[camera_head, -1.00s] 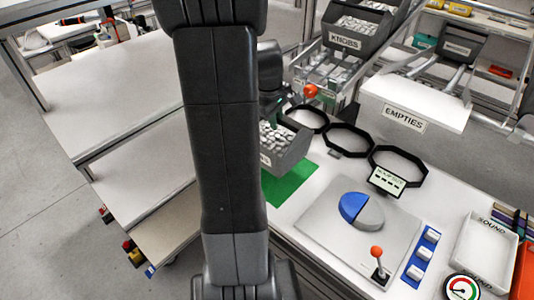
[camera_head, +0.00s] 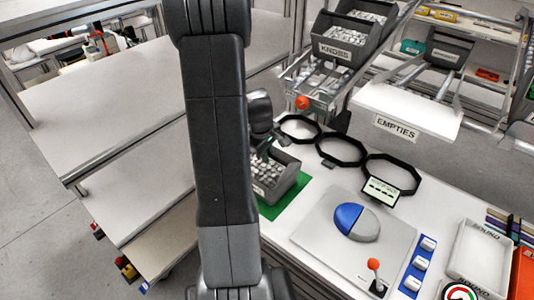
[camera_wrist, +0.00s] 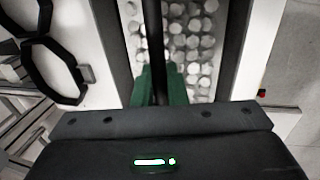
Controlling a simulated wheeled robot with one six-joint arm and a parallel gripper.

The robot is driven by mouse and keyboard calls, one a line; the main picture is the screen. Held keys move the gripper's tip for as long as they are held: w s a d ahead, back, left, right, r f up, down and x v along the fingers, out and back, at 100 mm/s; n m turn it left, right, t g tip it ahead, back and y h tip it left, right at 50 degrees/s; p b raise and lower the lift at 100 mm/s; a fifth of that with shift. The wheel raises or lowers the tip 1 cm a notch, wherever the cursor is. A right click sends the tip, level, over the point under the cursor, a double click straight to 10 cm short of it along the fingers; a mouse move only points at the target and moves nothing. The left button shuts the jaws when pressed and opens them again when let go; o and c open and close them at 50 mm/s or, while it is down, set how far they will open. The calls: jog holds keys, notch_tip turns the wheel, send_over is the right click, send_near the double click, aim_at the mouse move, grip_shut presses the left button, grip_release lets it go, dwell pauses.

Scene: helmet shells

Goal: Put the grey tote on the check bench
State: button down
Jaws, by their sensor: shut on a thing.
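The grey tote (camera_head: 284,191), filled with small silvery round parts, is at the left end of the white check bench (camera_head: 305,213), over the green mat (camera_head: 264,212). I cannot tell for certain whether its base touches the mat. My gripper (camera_head: 264,151) is shut on the tote from above; my arm hides its left part. In the wrist view, the green fingertips (camera_wrist: 160,88) close on a dark bar running along the middle of the tote, whose side wall (camera_wrist: 238,45) shows at the right.
Black octagonal rings (camera_head: 340,150) stand behind the tote. A grey plate with a blue and grey shell (camera_head: 356,222) lies to the right, beside a red-knobbed lever (camera_head: 374,265). An EMPTIES shelf (camera_head: 410,108) overhangs the back. Bare tiered shelves (camera_head: 110,100) stand at left.

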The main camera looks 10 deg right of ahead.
jog(key=c, duration=1.5)
grip_release()
jog(key=shift+o, duration=0.2)
notch_tip(320, 180, up, 12)
jog(key=s+a, duration=0.1)
jog(key=a, duration=0.1)
jog(key=shift+s+b, duration=0.25)
jog(key=shift+b, duration=0.05)
jog(key=shift+f, duration=0.1)
